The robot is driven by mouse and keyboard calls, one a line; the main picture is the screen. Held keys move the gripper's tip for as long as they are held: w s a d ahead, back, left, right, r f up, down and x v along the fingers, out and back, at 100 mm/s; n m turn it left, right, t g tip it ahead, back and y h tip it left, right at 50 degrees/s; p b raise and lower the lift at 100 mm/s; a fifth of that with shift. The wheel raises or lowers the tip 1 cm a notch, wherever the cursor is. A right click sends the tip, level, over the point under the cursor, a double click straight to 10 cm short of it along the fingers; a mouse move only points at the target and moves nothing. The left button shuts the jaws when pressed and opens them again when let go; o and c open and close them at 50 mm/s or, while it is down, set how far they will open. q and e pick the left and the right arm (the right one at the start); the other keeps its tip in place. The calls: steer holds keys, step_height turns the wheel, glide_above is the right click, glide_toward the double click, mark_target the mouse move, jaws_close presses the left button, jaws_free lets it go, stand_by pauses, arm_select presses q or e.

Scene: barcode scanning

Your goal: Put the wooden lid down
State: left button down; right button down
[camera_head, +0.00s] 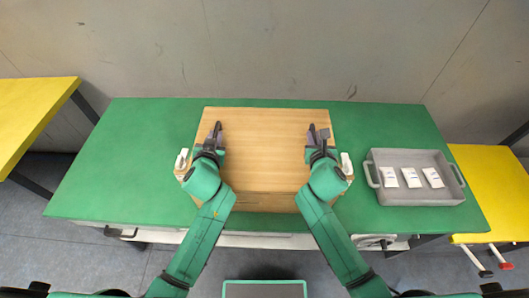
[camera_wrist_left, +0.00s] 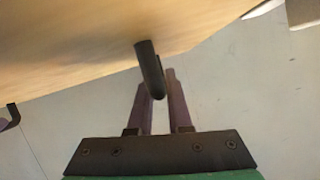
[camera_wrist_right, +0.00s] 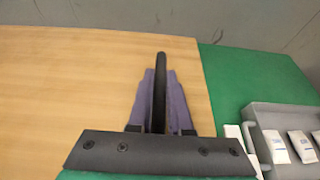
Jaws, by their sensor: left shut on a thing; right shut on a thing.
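The wooden lid (camera_head: 265,150) is a broad light-brown board over the middle of the green table. My left gripper (camera_head: 217,132) is at its left part and my right gripper (camera_head: 318,135) at its right part. In the left wrist view, a black handle (camera_wrist_left: 149,68) on the lid (camera_wrist_left: 70,40) runs to the left fingers (camera_wrist_left: 162,100), which are shut on it. In the right wrist view, another black handle (camera_wrist_right: 160,85) stands between the right fingers (camera_wrist_right: 160,105), which are shut on it. What lies under the lid is hidden, and I cannot tell its height above the table.
A grey tray (camera_head: 416,196) with three white packets (camera_head: 411,177) stands on the green table (camera_head: 105,170) at the right. The table is clear left of the lid. Yellow tables (camera_head: 30,110) stand at both sides, and a grey wall is behind.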

arm_select(q)
steer(key=shift+f+b, duration=0.35)
steer(key=shift+f, duration=0.25)
arm_select(e)
steer(key=shift+f, duration=0.6)
arm_select(q)
steer(key=c, duration=1.3)
jaws_free()
steer(key=shift+f, duration=0.25)
arm_select(e)
steer(key=c, duration=1.3)
jaws_free()
steer(key=shift+f, duration=0.25)
arm_select(q)
steer(key=o, duration=0.5)
steer(key=shift+r, duration=0.2)
steer(key=shift+c, duration=0.2)
arm_select(e)
steer(key=o, duration=0.5)
steer(key=shift+r, duration=0.2)
steer(key=shift+c, duration=0.2)
arm_select(q)
steer(key=shift+s, duration=0.1)
arm_select(e)
steer(key=shift+s, duration=0.1)
arm_select(q)
steer(key=shift+s, duration=0.1)
